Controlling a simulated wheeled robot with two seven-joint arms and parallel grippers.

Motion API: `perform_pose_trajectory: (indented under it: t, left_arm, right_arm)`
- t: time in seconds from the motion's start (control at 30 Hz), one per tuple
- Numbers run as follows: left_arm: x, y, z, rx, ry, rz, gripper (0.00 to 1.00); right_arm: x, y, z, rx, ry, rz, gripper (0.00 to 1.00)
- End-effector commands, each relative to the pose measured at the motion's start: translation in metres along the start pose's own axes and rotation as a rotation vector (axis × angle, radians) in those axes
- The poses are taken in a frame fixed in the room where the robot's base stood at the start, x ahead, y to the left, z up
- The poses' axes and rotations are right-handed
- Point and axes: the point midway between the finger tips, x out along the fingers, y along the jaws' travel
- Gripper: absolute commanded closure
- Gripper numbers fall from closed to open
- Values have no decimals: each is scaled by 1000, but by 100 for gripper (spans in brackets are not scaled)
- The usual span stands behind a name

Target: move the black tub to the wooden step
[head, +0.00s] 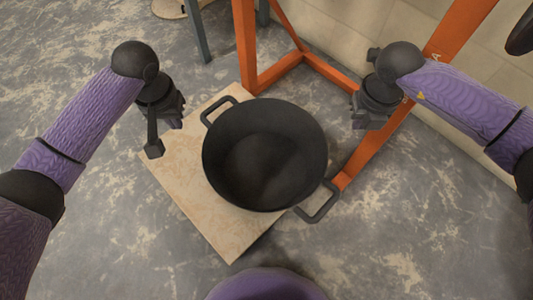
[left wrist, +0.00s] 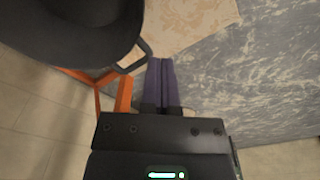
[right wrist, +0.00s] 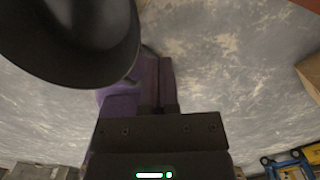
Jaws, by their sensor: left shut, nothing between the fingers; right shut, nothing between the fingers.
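The black tub (head: 265,150) sits upright on the pale wooden step (head: 190,195) and reaches past the step's right edge. One tub handle (head: 212,108) points to the upper left, the other (head: 322,206) to the lower right. My left gripper (head: 154,148) is shut and empty, left of the tub and apart from it. In the left wrist view the tub (left wrist: 70,30) is close beside the shut fingers (left wrist: 160,62). My right gripper (head: 362,122) is shut and empty, right of the tub. The tub (right wrist: 70,40) also shows beside its fingers (right wrist: 157,62) in the right wrist view.
An orange frame (head: 247,45) stands behind and right of the tub, along a pale block wall (head: 360,30). Grey legs (head: 196,30) of something stand at the top left. Blue and yellow objects (right wrist: 292,166) show in the right wrist view. The floor at front and left is clear.

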Motion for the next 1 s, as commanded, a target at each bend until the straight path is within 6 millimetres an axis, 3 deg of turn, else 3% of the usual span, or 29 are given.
perform_pose_trajectory:
  t: [0.27, 0.8, 1.0]
  left_arm:
    - [11, 0, 0, -1, -2, 1, 100]
    - [117, 1, 0, -1, -2, 0, 100]
    - [142, 2, 0, 2, 1, 0, 100]
  right_arm:
    - [12, 1, 0, 2, 4, 4, 100]
    - [117, 2, -1, 3, 4, 3, 100]
    - [142, 4, -1, -1, 1, 4, 100]
